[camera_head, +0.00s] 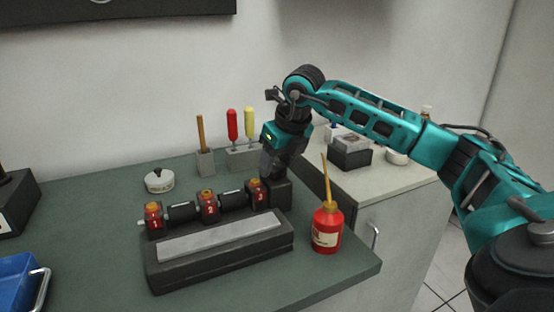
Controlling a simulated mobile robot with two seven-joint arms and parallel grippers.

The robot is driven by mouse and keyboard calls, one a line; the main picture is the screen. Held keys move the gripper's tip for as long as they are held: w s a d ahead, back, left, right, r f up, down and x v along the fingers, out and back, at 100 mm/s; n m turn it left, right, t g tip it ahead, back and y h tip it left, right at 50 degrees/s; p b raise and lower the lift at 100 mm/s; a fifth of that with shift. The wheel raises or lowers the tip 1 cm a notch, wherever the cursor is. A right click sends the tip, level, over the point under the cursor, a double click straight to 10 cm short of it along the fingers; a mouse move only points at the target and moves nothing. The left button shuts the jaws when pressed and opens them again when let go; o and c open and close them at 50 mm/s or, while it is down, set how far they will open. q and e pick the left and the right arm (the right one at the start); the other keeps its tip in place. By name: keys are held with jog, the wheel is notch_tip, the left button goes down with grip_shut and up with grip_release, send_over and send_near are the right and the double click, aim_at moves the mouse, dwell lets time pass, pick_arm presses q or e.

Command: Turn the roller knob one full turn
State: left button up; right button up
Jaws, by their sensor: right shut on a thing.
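The roller device (222,262) stands on the green bench, a dark base with a pale flat strip along its top. Behind the strip runs a dark roller shaft (182,212) with red blocks marked 1, 2 and 3. My right gripper (269,172) reaches down at the right end of the shaft, beside block 3 (257,194) and above a dark end block (279,194). It is shut at the roller knob, which the fingers and the end block hide. My left gripper is not in view.
A red oil can (327,232) with a tall yellow spout stands close to the right of the device. Behind are upright tools with red (232,122) and yellow handles. A white round tin (159,180) and a blue tray (18,283) are on the left.

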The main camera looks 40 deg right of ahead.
jog(key=o, duration=0.7)
jog(key=shift+c, duration=0.2)
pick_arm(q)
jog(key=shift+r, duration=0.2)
pick_arm(e)
jog(key=o, duration=0.4)
jog(key=shift+r, duration=0.1)
pick_arm(q)
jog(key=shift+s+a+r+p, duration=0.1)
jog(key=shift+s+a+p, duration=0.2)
jog(key=shift+p, duration=0.5)
pick_arm(e)
jog(key=v, duration=1.2)
jog(key=shift+s+r, duration=0.2)
jog(key=shift+r, duration=0.1)
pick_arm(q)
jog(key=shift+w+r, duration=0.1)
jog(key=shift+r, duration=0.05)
